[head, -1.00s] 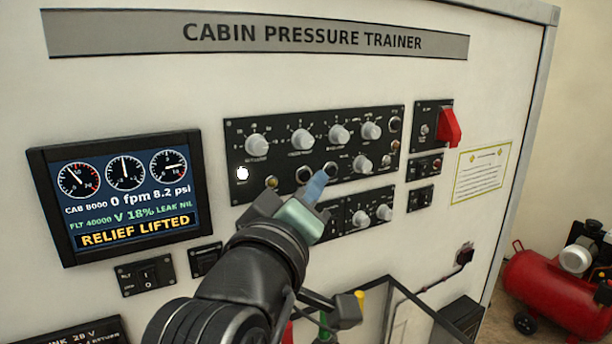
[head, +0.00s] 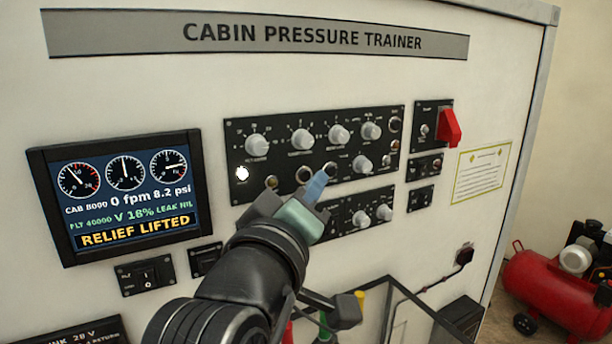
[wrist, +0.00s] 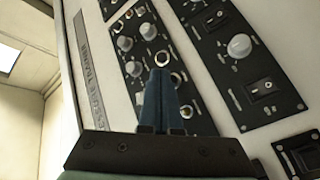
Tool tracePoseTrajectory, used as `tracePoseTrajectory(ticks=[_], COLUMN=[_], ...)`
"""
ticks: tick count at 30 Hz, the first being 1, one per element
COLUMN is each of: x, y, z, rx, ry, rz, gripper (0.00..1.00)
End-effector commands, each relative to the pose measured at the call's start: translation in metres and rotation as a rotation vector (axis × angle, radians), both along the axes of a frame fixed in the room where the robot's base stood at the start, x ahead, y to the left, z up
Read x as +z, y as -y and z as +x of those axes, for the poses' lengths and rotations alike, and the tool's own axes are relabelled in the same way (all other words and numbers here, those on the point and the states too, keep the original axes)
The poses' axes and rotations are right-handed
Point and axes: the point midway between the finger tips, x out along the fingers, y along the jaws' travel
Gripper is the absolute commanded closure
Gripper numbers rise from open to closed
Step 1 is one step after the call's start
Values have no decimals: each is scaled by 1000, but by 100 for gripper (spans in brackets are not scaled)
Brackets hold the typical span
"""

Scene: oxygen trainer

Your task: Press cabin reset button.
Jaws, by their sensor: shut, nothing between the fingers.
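The upper control panel (head: 285,140) is black with grey knobs along its top. Its lower row holds a lit white button (head: 242,173) at the left and several round ringed buttons, one of them (head: 303,175) just left of my fingertips. The labels are too small to read, so I cannot tell which is the cabin reset button. My gripper (head: 318,185) is shut and empty, its blue fingertips at the panel's lower row, by a ringed button (head: 330,169). In the wrist view the shut fingers (wrist: 163,78) point at the panel and cover part of it; contact cannot be told.
A screen (head: 125,195) at the left reads "RELIEF LIFTED", 8.2 psi. A second knob panel (head: 355,212) lies just below the fingers. A red guarded switch (head: 449,127) juts out at the right. An open-topped clear bin (head: 395,290) stands below. A red compressor (head: 548,285) is at far right.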

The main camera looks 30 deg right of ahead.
Motion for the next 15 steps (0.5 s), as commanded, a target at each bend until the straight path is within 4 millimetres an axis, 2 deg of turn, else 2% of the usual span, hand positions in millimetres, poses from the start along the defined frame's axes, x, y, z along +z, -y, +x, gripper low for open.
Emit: tracePoseTrajectory(ticks=[15], x=[0], y=[1], z=[8], rx=[-1], ry=[-1], rz=[0], gripper=[100])
